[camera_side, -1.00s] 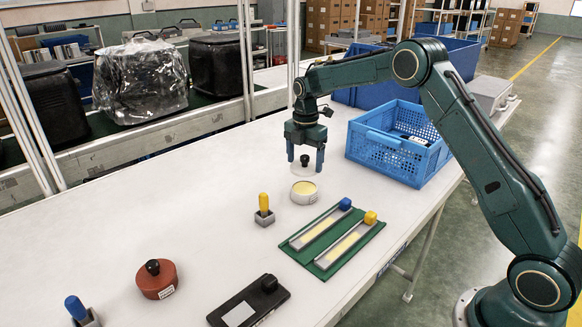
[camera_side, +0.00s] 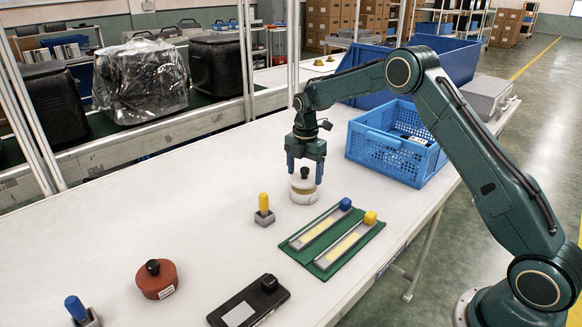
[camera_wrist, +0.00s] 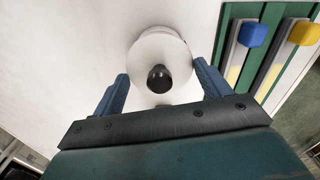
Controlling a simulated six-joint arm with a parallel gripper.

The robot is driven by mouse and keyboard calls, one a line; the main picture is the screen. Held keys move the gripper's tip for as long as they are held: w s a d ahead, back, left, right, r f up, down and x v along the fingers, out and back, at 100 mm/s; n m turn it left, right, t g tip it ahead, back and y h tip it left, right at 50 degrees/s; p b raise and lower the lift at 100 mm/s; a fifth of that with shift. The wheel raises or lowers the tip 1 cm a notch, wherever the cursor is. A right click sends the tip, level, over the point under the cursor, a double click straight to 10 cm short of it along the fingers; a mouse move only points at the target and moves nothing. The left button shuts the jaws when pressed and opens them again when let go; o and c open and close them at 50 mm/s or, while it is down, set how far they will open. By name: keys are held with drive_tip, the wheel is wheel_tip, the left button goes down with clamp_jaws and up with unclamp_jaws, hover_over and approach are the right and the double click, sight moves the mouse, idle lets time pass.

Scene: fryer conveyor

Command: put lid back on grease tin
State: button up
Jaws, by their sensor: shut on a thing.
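The grease tin (camera_side: 304,198) is a low, round, whitish tin standing on the white table. Its white lid (camera_side: 304,183) with a black knob (camera_side: 304,172) is over it, close to the rim. A little yellowish content seems to show under the lid; I cannot tell whether they touch. My gripper (camera_side: 304,176) points down and is shut on the lid, one finger on each side. In the wrist view the lid (camera_wrist: 148,92) and knob (camera_wrist: 160,78) lie between the blue fingers, and the tin's edge (camera_wrist: 163,31) shows beyond the lid.
A green board (camera_side: 306,261) with two grey-and-yellow strips lies in front right. A yellow-handled piece (camera_side: 264,212) stands front left of the tin. A blue crate (camera_side: 400,140) stands right. A red-brown round container (camera_side: 157,285) and black block (camera_side: 248,304) lie nearer.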

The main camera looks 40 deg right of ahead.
drive_tip(key=shift+f, duration=1.2)
drive_tip(key=shift+f, duration=0.2)
idle(1.4)
drive_tip(key=o, duration=1)
drive_tip(key=shift+r, duration=0.1)
drive_tip(key=shift+r, duration=3.45)
clamp_jaws()
